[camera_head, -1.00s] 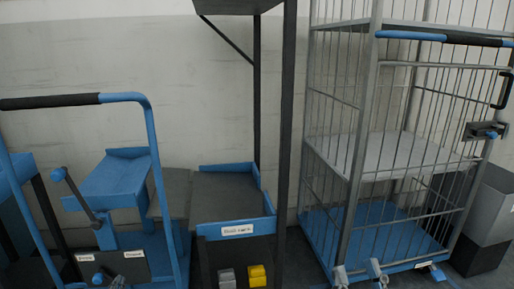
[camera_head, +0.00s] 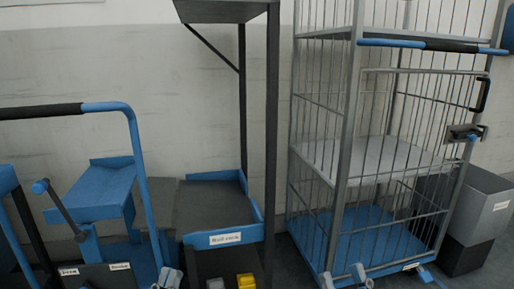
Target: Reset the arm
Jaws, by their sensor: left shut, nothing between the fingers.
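Neither of my grippers can be made out in the head view, and no arm of mine is clearly visible. The task names no separate object. A small grey part (camera_head: 170,279) shows at the bottom edge beside the blue trolley. It is too small and cut off to tell what it is.
A blue trolley with a black-gripped handle (camera_head: 125,106) stands at left. A dark shelf rack with a blue-rimmed tray (camera_head: 215,205) is in the middle, with a yellow block (camera_head: 246,281) below. A wire cage cart (camera_head: 345,190) and grey bins (camera_head: 478,210) are at right.

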